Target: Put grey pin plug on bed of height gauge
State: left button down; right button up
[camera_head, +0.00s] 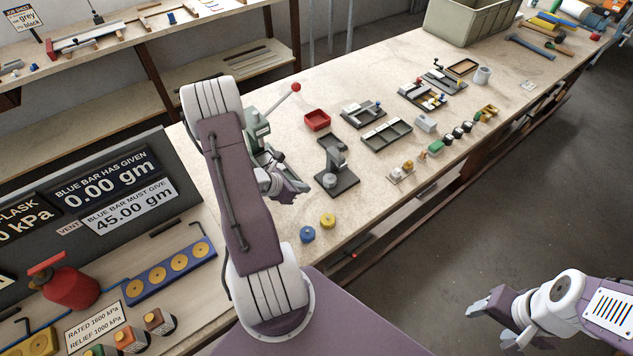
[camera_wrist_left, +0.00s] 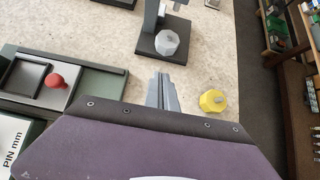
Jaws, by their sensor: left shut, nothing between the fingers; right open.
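The height gauge (camera_head: 340,181) is a dark upright stand with a flat base on the bench, also near the top of the left wrist view (camera_wrist_left: 148,46). A grey faceted plug (camera_wrist_left: 167,42), which looks like the grey pin plug, sits on its bed, also visible in the head view (camera_head: 329,180). My left gripper (camera_head: 302,187) is shut and empty, just left of the gauge in the head view. In the left wrist view its closed fingers (camera_wrist_left: 162,80) point toward the gauge, apart from the plug. My right gripper (camera_head: 490,326) is open and empty, over the floor at lower right.
A yellow plug (camera_head: 327,220) and a blue plug (camera_head: 307,234) stand near the bench's front edge. A green lever device (camera_head: 257,130) is partly behind my left arm. A red tray (camera_head: 317,120) and grey compartment tray (camera_head: 387,134) lie beyond the gauge.

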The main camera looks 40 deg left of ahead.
aim_at(329, 177)
pick_arm(q)
jog(key=shift+x, duration=1.05)
jog(key=w, duration=0.1)
jog(key=w+d+p, duration=0.1)
jog(key=shift+w+r, duration=0.2)
jog(key=shift+w, duration=0.1)
jog(key=shift+w+d+p, duration=0.1)
jog(key=shift+w+p, duration=0.2)
jog(key=shift+w, duration=0.2)
jog(key=shift+w+f, duration=0.1)
jog(key=w, duration=0.1)
jog(key=w+d+b, duration=0.1)
jog(key=w, duration=0.1)
jog(key=shift+w+f+b, duration=0.1)
jog(key=shift+b, duration=0.2)
jog(key=shift+w, duration=0.35)
jog(key=shift+s+a, duration=0.1)
jog(key=shift+s, duration=0.05)
